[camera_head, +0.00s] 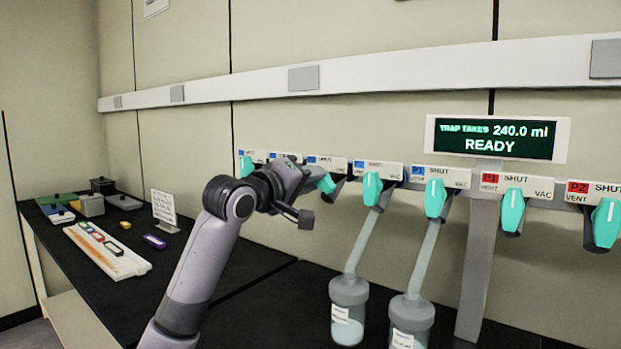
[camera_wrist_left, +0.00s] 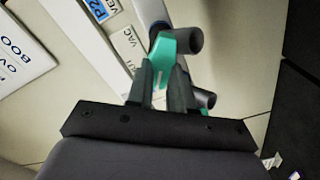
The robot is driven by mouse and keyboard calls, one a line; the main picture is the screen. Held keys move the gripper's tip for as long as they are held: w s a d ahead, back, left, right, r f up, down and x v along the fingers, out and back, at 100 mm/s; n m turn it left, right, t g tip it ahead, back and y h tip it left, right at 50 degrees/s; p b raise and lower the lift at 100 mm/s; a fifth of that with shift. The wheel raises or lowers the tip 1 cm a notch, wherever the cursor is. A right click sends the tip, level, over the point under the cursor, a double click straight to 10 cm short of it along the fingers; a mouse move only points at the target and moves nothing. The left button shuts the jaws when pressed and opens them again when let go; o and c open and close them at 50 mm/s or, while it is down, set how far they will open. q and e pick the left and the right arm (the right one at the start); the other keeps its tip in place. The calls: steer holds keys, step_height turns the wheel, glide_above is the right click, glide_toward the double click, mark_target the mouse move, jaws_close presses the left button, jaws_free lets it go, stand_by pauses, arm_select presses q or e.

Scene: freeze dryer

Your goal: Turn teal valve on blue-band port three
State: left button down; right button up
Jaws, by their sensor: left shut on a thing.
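The teal valve handle (camera_head: 325,183) of the middle blue-band port is in front of its label plate (camera_head: 326,162), partly hidden by my gripper; the plate's number is too small to read in the head view. My left gripper (camera_head: 312,182) reaches it from the left and is shut on this handle. The handle looks tilted, while neighbouring teal handles (camera_head: 372,188) and (camera_head: 435,198) stand nearly upright. In the left wrist view, the teal handle (camera_wrist_left: 165,55) sits between the fingers (camera_wrist_left: 162,88), beside a plate with a blue tag and VAC lettering. My right gripper is out of view.
A screen (camera_head: 495,140) reads READY, 240.0 ml. Two flasks (camera_head: 347,320) and (camera_head: 410,332) hang below neighbouring ports on the right. Two red-band ports (camera_head: 513,205) lie further right. A white rack (camera_head: 105,250), small boxes and a sign (camera_head: 164,208) stand on the black bench.

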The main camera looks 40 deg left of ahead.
arm_select(q)
steer(key=m+p, duration=0.1)
steer(key=m, duration=0.2)
steer(key=m+p, duration=0.2)
steer(key=m, duration=0.2)
steer(key=m+p, duration=0.1)
steer(key=m, duration=0.2)
steer(key=shift+d+r+m+p, duration=0.1)
steer(key=shift+d+m+p, duration=0.2)
steer(key=shift+m, duration=0.1)
stand_by(0.4)
steer(key=c, duration=1)
jaws_free()
steer(key=s+b, duration=0.2)
steer(key=s, duration=0.5)
steer(key=shift+d+b, duration=0.3)
steer(key=shift+d, duration=0.1)
